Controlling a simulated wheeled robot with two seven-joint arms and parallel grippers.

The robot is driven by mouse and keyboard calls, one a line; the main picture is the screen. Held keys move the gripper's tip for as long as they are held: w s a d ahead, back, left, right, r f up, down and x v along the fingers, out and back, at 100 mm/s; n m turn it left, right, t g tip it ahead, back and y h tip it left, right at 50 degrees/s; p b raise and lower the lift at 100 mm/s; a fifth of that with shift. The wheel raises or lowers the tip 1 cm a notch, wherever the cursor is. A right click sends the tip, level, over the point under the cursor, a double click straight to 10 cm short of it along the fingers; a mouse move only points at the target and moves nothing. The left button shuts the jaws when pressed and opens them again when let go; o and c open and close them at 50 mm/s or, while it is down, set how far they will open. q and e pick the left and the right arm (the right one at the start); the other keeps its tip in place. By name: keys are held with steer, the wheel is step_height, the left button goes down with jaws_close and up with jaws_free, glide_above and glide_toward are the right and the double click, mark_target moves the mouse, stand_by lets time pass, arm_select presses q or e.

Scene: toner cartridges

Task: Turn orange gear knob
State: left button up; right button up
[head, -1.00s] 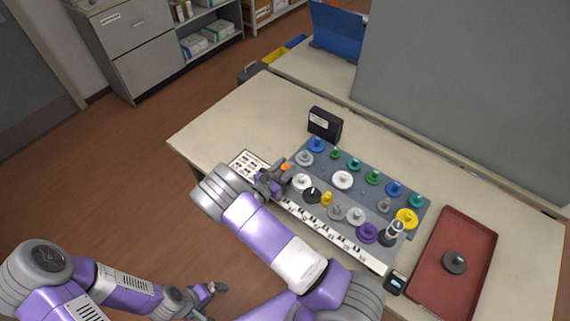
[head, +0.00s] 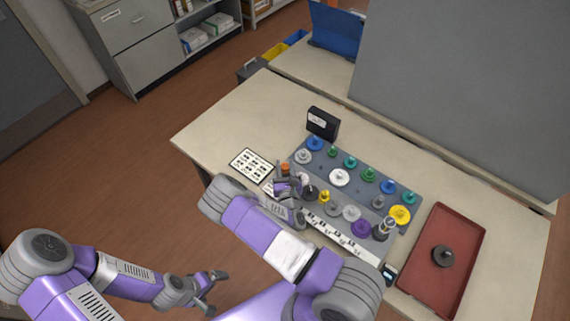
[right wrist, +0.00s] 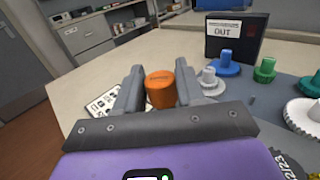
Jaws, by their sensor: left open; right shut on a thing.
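The orange gear knob (right wrist: 160,89) stands between the two fingers of my right gripper (right wrist: 159,87) in the right wrist view. In the head view the orange knob top (head: 285,168) shows just past my right gripper (head: 286,178), at the near left corner of the grey gear board (head: 322,178). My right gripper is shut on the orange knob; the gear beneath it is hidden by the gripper. My left gripper (head: 211,283) is open and empty, low at the left, away from the table.
Several coloured gears stand on the board close to my right gripper. A black box marked OUT (right wrist: 236,39) stands behind it. A printed card (head: 252,164) lies to the left. A red tray (head: 440,262) with a dark gear (head: 442,256) is at the right.

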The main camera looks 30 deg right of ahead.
steer(key=shift+n+y, duration=0.3)
steer(key=shift+y, duration=0.2)
steer(key=o, duration=0.9)
steer(key=shift+o, duration=0.2)
steer(key=shift+s, duration=0.1)
steer(key=v, duration=0.7)
steer(key=shift+s+a+f, duration=0.1)
steer(key=shift+s, duration=0.1)
